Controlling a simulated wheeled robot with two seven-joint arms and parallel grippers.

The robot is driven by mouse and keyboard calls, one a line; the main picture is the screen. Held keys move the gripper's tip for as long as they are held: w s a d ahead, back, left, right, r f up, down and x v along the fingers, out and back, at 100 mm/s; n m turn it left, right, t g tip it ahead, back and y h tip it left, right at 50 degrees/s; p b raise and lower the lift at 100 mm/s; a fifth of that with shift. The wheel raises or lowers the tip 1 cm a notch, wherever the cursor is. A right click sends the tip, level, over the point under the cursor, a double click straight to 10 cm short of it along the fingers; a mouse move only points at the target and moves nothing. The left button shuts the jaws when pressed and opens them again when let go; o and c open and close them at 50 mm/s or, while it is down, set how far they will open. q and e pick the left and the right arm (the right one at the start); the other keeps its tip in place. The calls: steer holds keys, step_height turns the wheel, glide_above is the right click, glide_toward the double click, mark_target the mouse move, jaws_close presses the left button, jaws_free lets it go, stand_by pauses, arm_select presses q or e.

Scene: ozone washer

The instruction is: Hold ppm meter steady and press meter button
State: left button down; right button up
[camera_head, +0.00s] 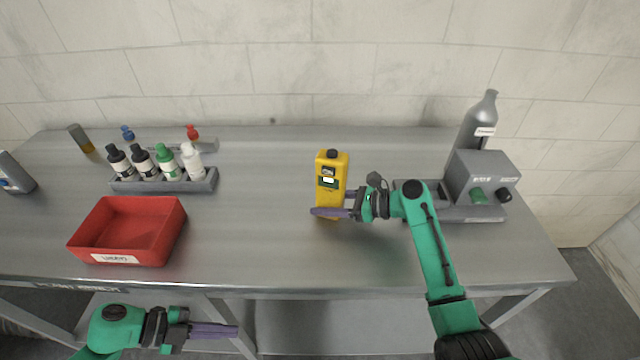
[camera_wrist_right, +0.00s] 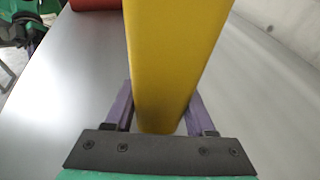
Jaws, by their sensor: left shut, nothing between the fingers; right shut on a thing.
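The yellow ppm meter (camera_head: 331,172) stands upright near the middle of the metal table, with a small screen and a green button area on its front and a black cap on top. My right gripper (camera_head: 330,212) is shut on the lower part of the meter, coming from the right. In the right wrist view the yellow body (camera_wrist_right: 170,60) stands between the two purple fingers (camera_wrist_right: 158,110). My left gripper (camera_head: 236,331) is shut and empty, low at the front left, in front of the table edge and well apart from the meter.
A red bin (camera_head: 170,235) sits at the left front of the table (camera_head: 260,240). Behind it is a rack (camera_head: 204,185) of several bottles. A grey machine (camera_head: 485,172) and a grey cylinder (camera_head: 474,125) stand at the right. The table between bin and meter is clear.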

mark_target(328, 171)
arm_select(q)
steer(key=s+d+r+m+g+h, duration=0.35)
steer(key=s+d+r+m, duration=0.25)
steer(key=d+r+m, duration=0.5)
steer(key=w+d+r+m+t+h, duration=0.1)
steer(key=w+d+r+m+h, duration=0.15)
steer(key=d+r, duration=0.35)
steer(key=w+d+r+m+h, duration=0.1)
steer(key=d+r+m, duration=0.3)
steer(key=d+r, duration=0.25)
arm_select(e)
steer(key=shift+a, duration=0.1)
arm_select(q)
steer(key=w+a+r+n+t, duration=0.1)
steer(key=w+t, duration=0.3)
steer(key=w, duration=0.7)
steer(key=w+a+r+t+y, duration=0.1)
steer(key=w+t, duration=0.4)
steer(key=w, duration=0.6)
steer(key=shift+a+n+y, duration=0.3)
steer(key=shift+a+n, duration=0.05)
steer(key=shift+a, duration=0.55)
